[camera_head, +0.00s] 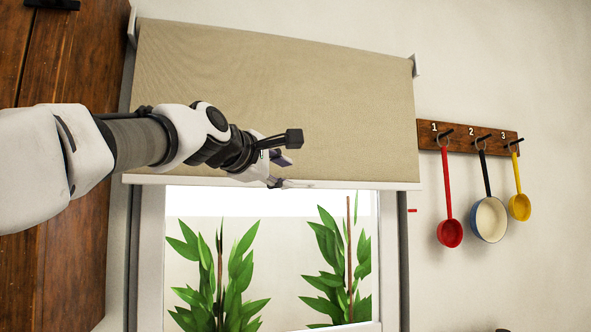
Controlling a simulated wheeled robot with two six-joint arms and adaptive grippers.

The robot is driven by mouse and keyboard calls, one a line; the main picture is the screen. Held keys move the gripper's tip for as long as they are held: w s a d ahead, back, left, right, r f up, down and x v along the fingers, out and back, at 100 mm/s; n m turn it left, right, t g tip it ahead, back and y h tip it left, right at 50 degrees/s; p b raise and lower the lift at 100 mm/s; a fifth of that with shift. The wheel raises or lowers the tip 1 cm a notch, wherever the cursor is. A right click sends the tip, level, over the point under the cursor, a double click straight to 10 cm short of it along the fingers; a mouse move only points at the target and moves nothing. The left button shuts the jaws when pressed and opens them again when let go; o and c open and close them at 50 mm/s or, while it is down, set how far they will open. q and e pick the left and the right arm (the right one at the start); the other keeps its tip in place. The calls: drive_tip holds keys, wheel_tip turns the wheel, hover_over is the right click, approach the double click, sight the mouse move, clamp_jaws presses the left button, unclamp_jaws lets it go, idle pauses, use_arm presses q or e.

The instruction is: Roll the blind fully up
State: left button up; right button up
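The blind (345,95) is a beige fabric sheet in the camera_head view. It covers the upper part of the window, and the lower part is uncovered. Its pale bottom bar (370,185) runs across just above the plants. My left gripper (283,172) is in front of the blind's lower edge, close to the bar. Its fingers look apart, one above the other, with nothing clearly between them. I cannot tell whether the lower finger touches the bar. The arm and gripper hide part of the blind and bar. My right gripper is not in view.
A wooden rack (468,137) on the right wall holds a red ladle (449,232), a blue pan (489,218) and a yellow ladle (519,206). A brown wooden panel (60,260) stands at the left. Green plants (335,265) show through the window.

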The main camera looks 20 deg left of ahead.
sight(295, 182)
use_arm(q)
drive_tip(key=p+x, duration=0.1)
drive_tip(key=x, duration=0.1)
drive_tip(key=p+x, duration=0.1)
drive_tip(key=x, duration=0.1)
drive_tip(key=a+p+x, duration=0.1)
drive_tip(key=x, duration=0.2)
drive_tip(key=shift+w+f+p, duration=0.1)
drive_tip(key=shift+f+p, duration=0.2)
drive_tip(key=shift+w+d, duration=0.15)
drive_tip(key=shift+s, duration=0.25)
clamp_jaws()
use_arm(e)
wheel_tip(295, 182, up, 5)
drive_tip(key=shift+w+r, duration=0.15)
